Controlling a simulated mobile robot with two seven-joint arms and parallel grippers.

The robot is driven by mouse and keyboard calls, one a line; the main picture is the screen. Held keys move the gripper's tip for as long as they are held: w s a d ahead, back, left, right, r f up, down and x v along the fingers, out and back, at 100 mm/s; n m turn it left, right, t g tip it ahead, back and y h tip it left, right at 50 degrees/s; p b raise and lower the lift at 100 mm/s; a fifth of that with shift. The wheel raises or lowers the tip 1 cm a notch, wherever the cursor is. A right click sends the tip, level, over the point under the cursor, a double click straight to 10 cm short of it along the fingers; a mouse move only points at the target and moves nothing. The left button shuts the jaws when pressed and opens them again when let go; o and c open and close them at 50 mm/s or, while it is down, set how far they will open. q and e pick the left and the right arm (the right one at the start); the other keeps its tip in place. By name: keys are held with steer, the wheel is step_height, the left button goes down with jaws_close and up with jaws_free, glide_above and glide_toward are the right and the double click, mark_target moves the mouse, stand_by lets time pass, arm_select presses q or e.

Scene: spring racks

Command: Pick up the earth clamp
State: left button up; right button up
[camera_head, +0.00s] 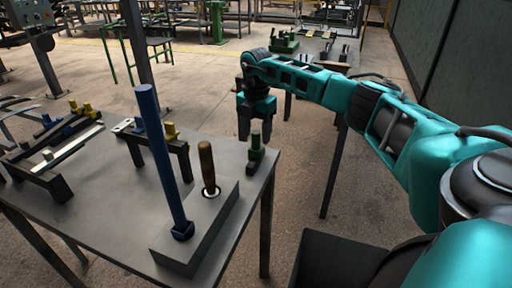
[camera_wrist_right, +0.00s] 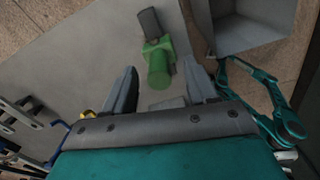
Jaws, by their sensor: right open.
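No contact with the clamp can be made out. My left gripper is not in view.
On the table (camera_head: 110,200), a grey block (camera_head: 217,222) holds a tall blue post (camera_head: 162,155) and a wooden handle (camera_head: 207,165). Dark racks (camera_head: 38,180) with yellow and blue clamps stand to the left. A dark open box (camera_head: 335,262) is at the lower right.

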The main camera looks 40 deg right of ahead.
mark_target(256, 144)
steer(key=shift+f, duration=1.3)
steer(key=c, duration=1)
